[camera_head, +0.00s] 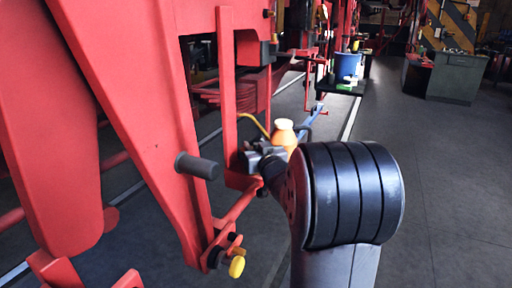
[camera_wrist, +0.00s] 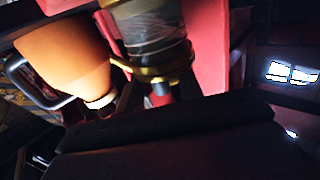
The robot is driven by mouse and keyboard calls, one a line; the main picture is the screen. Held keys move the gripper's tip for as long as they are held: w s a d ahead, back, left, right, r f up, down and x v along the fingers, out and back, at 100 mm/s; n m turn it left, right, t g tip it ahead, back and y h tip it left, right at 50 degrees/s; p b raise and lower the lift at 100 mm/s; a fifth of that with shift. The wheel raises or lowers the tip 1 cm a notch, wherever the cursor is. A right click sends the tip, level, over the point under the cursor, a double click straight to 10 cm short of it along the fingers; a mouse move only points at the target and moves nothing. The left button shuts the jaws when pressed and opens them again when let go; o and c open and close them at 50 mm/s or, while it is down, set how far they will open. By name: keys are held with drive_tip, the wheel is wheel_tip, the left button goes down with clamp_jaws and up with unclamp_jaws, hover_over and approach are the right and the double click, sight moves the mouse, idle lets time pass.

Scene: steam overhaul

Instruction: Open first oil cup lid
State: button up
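In the wrist view a clear glass cup (camera_wrist: 150,30) with a brass rim (camera_wrist: 160,68) stands against red metal. I take it to be the oil cup; its lid cannot be made out clearly. My gripper (camera_head: 256,158) is at the end of my arm, close to the red frame in the head view. In the wrist view a dark shape fills the lower part, just below the brass rim. I cannot tell whether my gripper touches the cup, or whether its fingers are open or shut. The cup is not discernible in the head view.
An orange container (camera_head: 284,134) stands right behind my gripper; in the wrist view the orange container (camera_wrist: 65,52) is beside the cup. A dark rod (camera_head: 197,166) and a yellow knob (camera_head: 236,267) stick out of the red frame (camera_head: 140,95).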

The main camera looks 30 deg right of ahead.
drive_tip(key=shift+c, duration=0.2)
clamp_jaws()
idle(0.3)
